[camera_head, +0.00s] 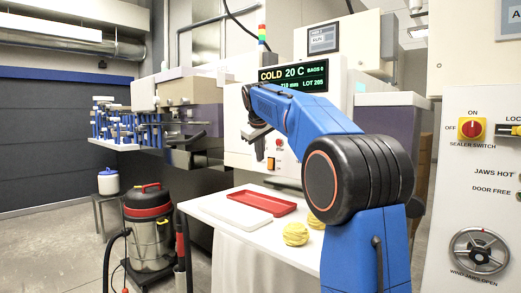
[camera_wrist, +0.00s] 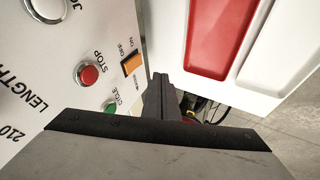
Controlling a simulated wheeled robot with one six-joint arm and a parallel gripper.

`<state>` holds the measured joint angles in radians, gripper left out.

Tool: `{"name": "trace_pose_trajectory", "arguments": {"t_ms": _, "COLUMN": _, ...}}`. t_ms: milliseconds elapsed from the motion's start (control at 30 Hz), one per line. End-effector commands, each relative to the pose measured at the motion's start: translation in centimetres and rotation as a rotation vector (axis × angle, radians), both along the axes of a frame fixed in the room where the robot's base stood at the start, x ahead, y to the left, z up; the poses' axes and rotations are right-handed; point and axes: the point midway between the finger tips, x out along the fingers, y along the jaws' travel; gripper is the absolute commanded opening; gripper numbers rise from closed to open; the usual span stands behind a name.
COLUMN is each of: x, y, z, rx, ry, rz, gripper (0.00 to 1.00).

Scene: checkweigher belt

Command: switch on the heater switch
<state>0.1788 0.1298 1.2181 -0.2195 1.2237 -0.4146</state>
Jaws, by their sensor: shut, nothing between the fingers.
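The heater switch is a small orange rocker (camera_wrist: 132,64) with ON and OFF marks, set in the white panel in the wrist view. It also shows in the head view as a small orange patch (camera_head: 270,163) just beside my gripper (camera_head: 259,152). I cannot tell which side of the rocker is pressed. In the wrist view my gripper (camera_wrist: 159,82) is shut and empty. Its dark fingertips are close beside the rocker; I cannot tell if they touch. The display (camera_head: 293,76) above reads COLD 20 C.
A red stop button (camera_wrist: 88,75) and a green cycle button (camera_wrist: 110,107) sit near the rocker. Below the panel, a white table (camera_head: 205,207) holds a red tray (camera_head: 262,202), a white tray (camera_head: 242,216) and yellow bundles (camera_head: 295,234). A separate sealer switch (camera_head: 472,129) is at right.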

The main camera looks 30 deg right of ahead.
Motion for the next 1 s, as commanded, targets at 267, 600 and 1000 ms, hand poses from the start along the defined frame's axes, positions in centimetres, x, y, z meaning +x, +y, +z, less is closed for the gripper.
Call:
{"name": "trace_pose_trajectory", "arguments": {"t_ms": 267, "x": 2.4, "y": -1.5, "z": -4.1, "rx": 0.0, "ry": 0.002, "rz": -0.002, "gripper": 0.0}}
{"name": "trace_pose_trajectory", "arguments": {"t_ms": 600, "x": 3.6, "y": -4.9, "z": -4.4, "rx": 0.0, "ry": -0.002, "rz": -0.002, "gripper": 0.0}}
{"name": "trace_pose_trajectory", "arguments": {"t_ms": 1000, "x": 3.7, "y": -5.2, "z": -4.4, "rx": 0.0, "ry": -0.002, "rz": -0.001, "gripper": 0.0}}
